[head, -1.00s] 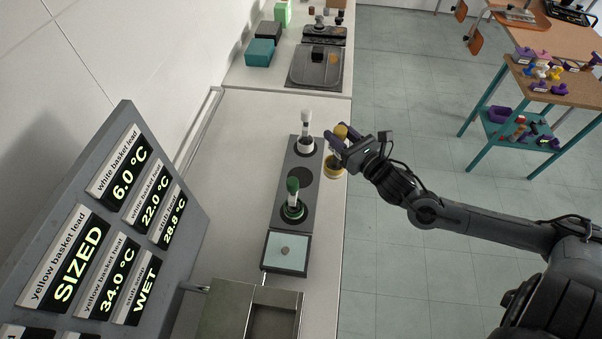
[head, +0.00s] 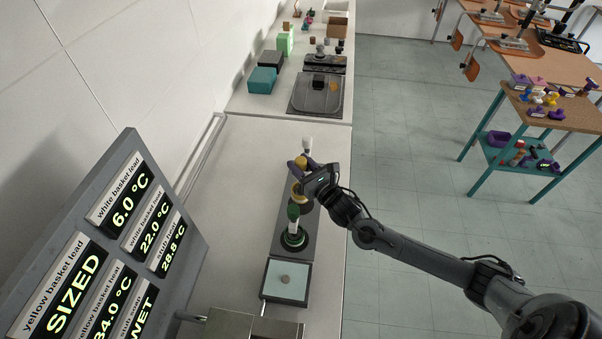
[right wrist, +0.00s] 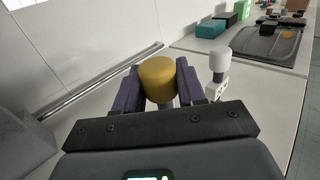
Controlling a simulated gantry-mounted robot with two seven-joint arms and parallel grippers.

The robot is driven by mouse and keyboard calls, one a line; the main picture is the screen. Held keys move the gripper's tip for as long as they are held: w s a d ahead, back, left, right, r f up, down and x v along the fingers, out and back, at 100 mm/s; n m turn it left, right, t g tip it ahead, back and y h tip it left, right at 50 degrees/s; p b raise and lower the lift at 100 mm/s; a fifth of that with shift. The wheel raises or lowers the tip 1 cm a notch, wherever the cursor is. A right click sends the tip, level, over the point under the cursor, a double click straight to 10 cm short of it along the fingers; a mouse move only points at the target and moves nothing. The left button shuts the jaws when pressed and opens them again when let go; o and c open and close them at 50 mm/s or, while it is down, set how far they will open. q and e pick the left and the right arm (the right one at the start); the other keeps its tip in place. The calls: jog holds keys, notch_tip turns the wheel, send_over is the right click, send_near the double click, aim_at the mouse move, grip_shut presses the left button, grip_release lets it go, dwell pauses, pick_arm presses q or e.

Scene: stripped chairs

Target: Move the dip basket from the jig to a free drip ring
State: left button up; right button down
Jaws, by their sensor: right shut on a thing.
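My right gripper (head: 303,167) is shut on the yellow knob (head: 301,161) of the yellow dip basket (head: 297,192), and the basket hangs upright below it. In the right wrist view the knob (right wrist: 157,80) sits between the two purple fingers. The basket appears over the middle of the dark drip strip (head: 281,224); whether it touches the strip is hard to tell. A white-knobbed basket (head: 307,143) stands at the strip's far end, partly hidden by my gripper. A green-knobbed basket (head: 294,228) stands in the near ring. My left gripper is out of view.
A square device with a pale plate (head: 287,282) lies at the near end of the strip. A metal basin (head: 230,324) is nearer still. A grey display panel (head: 118,240) stands left. Bare counter (head: 230,215) lies left of the strip.

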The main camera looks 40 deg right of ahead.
jog(key=shift+f, duration=1.95)
jog(key=shift+f, duration=0.1)
jog(key=c, duration=0.7)
grip_release()
jog(key=shift+o, duration=0.2)
